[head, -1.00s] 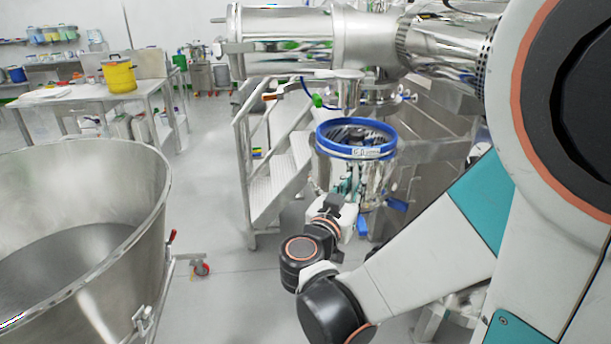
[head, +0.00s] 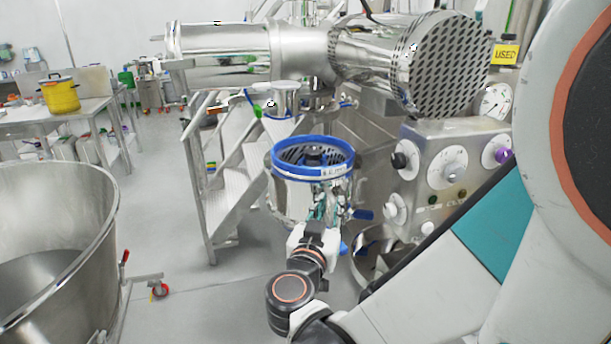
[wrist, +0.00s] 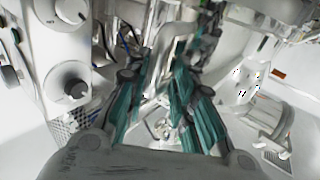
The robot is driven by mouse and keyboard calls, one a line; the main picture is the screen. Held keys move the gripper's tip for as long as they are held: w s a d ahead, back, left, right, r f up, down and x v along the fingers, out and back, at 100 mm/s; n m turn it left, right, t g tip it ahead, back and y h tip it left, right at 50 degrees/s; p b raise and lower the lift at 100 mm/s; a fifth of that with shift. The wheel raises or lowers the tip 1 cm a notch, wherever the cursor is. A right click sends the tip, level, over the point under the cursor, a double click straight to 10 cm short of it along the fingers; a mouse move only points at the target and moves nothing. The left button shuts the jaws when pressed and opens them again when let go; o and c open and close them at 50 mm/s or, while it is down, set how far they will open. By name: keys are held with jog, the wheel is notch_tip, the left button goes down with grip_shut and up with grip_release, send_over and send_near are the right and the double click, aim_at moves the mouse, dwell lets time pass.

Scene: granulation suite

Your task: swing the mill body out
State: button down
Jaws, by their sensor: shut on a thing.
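The mill body (head: 284,197) is a steel drum with a blue ring around its open top; a slotted screen and dark hub show inside. It stands in front of and below the steel outlet (head: 283,103), clear of its underside. My gripper (head: 325,203) is at the drum's near side, its teal fingers partly hidden by my wrist. In the wrist view, my gripper (wrist: 165,92) has its teal fingers closed around a shiny metal handle bar (wrist: 167,66). The exact contact is blurred.
A control panel (head: 455,180) with dials is close on the right. Metal steps (head: 235,185) stand behind the mill body. A large steel bowl (head: 60,225) on a wheeled frame is at left. Open floor (head: 180,260) lies between bowl and mill.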

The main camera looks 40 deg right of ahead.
jog(key=shift+s+d+f, duration=0.1)
jog(key=shift+s+d, duration=0.25)
jog(key=shift+s, duration=0.25)
jog(key=c, duration=1.7)
grip_release()
jog(key=shift+o, duration=0.2)
jog(key=shift+s+d, duration=0.2)
jog(key=shift+a, duration=0.1)
jog(key=shift+a, duration=0.1)
jog(key=v, duration=1.1)
jog(key=shift+a, duration=0.45)
